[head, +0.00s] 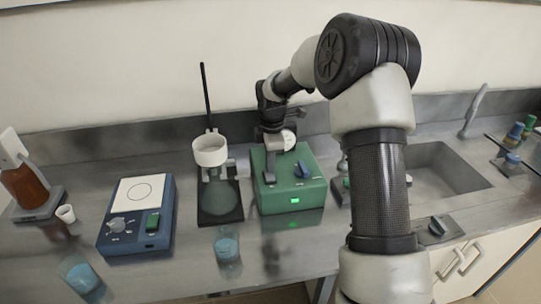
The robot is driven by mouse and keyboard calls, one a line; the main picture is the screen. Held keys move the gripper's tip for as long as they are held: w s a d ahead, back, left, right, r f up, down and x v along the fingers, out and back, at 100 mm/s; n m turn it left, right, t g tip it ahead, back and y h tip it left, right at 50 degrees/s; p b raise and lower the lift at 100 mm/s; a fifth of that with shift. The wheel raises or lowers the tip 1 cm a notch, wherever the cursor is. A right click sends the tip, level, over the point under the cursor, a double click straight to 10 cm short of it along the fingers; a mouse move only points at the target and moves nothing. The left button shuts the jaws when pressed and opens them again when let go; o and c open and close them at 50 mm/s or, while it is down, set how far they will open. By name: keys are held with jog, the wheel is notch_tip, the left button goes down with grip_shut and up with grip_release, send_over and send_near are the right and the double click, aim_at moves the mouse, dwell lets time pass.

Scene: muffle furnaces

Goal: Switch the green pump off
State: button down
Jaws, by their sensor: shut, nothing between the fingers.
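The green pump (290,203) is a box on the steel bench near the middle of the head view. A blue knob (303,169) sits on its top, and a small light (295,200) glows green on its front. A round white dial (288,138) shows behind the knob. My gripper (270,177) is shut and empty, pointing down over the left part of the pump's top, left of the blue knob. I cannot tell whether the fingertips touch the pump.
A stand with a white cup (210,150) and a flask is close on the pump's left. A blue stirrer (160,238) stands farther left. Beakers of blue liquid (227,246) (82,277) stand near the front edge. A sink (440,175) is at right, partly behind my arm.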

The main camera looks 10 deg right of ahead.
aim_at(272, 178)
dwell(0.4)
jog(key=shift+p, duration=0.8)
jog(key=shift+w+f+g+p, duration=0.15)
jog(key=shift+f+g+p, duration=0.15)
jog(key=shift+g, duration=0.2)
jog(key=shift+w+f, duration=0.15)
jog(key=shift+f, duration=0.05)
jog(key=shift+s+b, duration=0.35)
jog(key=shift+s, duration=0.7)
jog(key=shift+r, duration=0.15)
jog(key=shift+a+r, duration=0.1)
jog(key=shift+r, duration=0.15)
notch_tip(272, 178, up, 14)
jog(key=p, duration=0.2)
jog(key=shift+s+f, duration=0.15)
jog(key=shift+s, duration=0.15)
